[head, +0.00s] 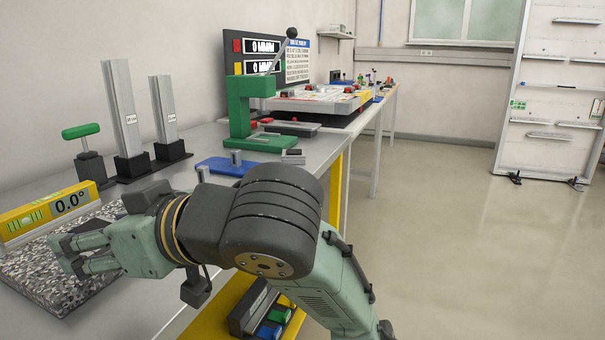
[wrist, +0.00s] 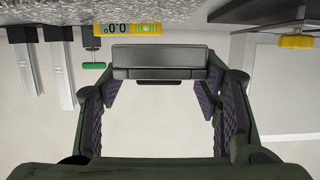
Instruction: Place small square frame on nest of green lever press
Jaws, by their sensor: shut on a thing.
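The green lever press (head: 239,118) stands on the bench, past my arm, with its lever raised to the upper right. Its green base (head: 262,144) shows, but I cannot make out the nest clearly. My gripper (head: 70,252) is low over the speckled slab at the near left, far from the press. In the wrist view, my gripper (wrist: 163,72) is shut on a dark grey, flat-edged piece (wrist: 160,62) spanning its two fingertips. It looks like the small square frame seen edge-on; its opening is not visible. In the head view the fingers hide most of it.
The speckled slab (head: 75,292) carries a yellow level (head: 48,212) reading 0.0. Two upright grey profiles (head: 124,110) and a green-handled tool (head: 82,131) stand behind. A blue plate (head: 222,166) with metal posts lies before the press. Open floor lies right.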

